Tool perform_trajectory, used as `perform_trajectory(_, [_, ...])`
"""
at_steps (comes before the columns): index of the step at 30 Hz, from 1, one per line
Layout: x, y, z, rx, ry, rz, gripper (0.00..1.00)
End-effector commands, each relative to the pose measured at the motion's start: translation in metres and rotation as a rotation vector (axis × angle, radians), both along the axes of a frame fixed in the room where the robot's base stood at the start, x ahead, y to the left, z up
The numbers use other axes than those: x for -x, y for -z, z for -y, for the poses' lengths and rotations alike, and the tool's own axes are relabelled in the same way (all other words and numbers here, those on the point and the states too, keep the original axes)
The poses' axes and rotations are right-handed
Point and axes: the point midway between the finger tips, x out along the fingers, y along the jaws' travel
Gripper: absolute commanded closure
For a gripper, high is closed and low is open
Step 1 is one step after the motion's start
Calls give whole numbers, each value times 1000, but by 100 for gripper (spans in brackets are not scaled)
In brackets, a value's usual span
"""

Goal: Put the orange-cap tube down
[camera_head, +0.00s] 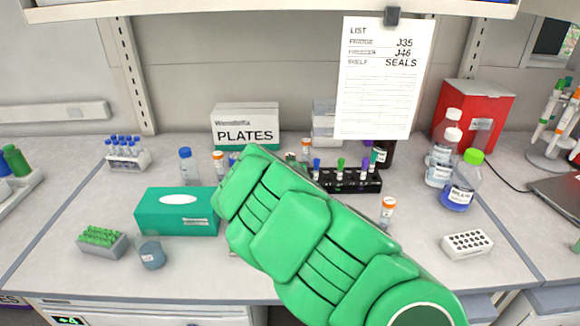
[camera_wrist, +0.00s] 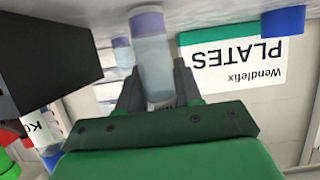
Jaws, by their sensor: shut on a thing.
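My gripper (camera_wrist: 156,78) is shut on a pale, see-through tube (camera_wrist: 152,58), with one dark finger on each side. The tube's lavender end points toward the bench surface, at the top of the upside-down wrist view. No orange cap shows on this tube; its other end is hidden by the gripper. I cannot tell whether it touches the bench. In the head view my green arm hides the gripper and the held tube. An orange-capped vial (camera_head: 388,208) stands on the bench right of my arm, and another orange-capped vial (camera_head: 218,160) stands left of it.
A black rack (camera_head: 347,186) with several coloured-cap tubes stands just behind my arm. The PLATES box (camera_head: 246,116) is behind, the teal tissue box (camera_head: 160,223) left. Bottles (camera_head: 458,190) and a white rack (camera_head: 480,237) stand right. The front left bench has free room.

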Motion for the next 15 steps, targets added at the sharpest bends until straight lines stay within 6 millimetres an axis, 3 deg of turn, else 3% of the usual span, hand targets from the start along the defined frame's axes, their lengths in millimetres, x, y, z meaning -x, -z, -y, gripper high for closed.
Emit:
perform_trajectory(9, [0, 3, 0, 0, 0, -1, 94])
perform_trajectory(10, [0, 3, 0, 0, 0, -1, 63])
perform_trajectory(15, [0, 3, 0, 0, 0, -1, 40])
